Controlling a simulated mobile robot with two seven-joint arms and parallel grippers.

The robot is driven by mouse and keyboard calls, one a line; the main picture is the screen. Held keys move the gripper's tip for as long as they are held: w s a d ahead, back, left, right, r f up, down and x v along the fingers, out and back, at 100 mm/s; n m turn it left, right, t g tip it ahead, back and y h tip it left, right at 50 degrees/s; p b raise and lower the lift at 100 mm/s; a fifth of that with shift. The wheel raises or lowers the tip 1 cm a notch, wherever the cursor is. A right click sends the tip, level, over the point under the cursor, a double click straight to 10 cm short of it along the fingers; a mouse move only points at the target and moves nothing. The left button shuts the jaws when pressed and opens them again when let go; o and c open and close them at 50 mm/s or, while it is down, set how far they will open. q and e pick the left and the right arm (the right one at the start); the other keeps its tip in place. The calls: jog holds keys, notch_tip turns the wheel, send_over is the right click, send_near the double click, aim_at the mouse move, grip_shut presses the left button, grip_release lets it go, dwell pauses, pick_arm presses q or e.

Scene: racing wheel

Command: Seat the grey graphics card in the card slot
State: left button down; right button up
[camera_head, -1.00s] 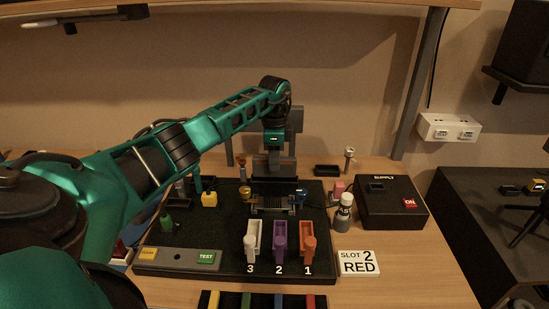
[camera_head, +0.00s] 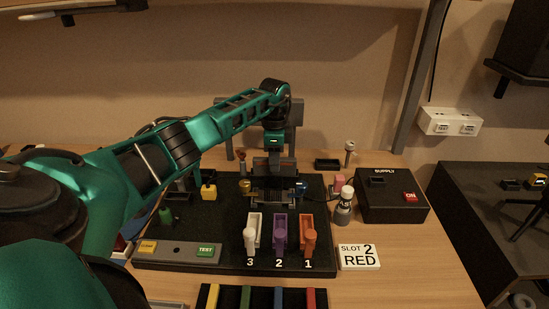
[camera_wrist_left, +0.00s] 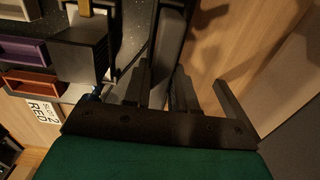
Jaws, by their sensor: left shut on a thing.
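My left gripper (camera_head: 273,168) is over the back middle of the dark board, pointing down. It is shut on the grey graphics card, which shows as a grey slab (camera_wrist_left: 172,48) between the fingers in the left wrist view. In the head view the gripper and dim light hide most of the card. The card slot (camera_head: 270,198) is directly below and in front of the gripper, with pale rails. I cannot tell whether the card's lower edge is inside the slot. My right gripper is not in view.
A bottle (camera_head: 344,205) and black supply box (camera_head: 392,200) are to the right. A sign (camera_head: 359,257) reads slot 2 red. A yellow block (camera_head: 209,191) is at left.

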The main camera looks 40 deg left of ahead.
pick_arm(q)
jog(key=shift+f, duration=0.15)
jog(key=c, duration=0.8)
grip_release()
jog(key=shift+c, duration=0.2)
notch_tip(320, 180, up, 13)
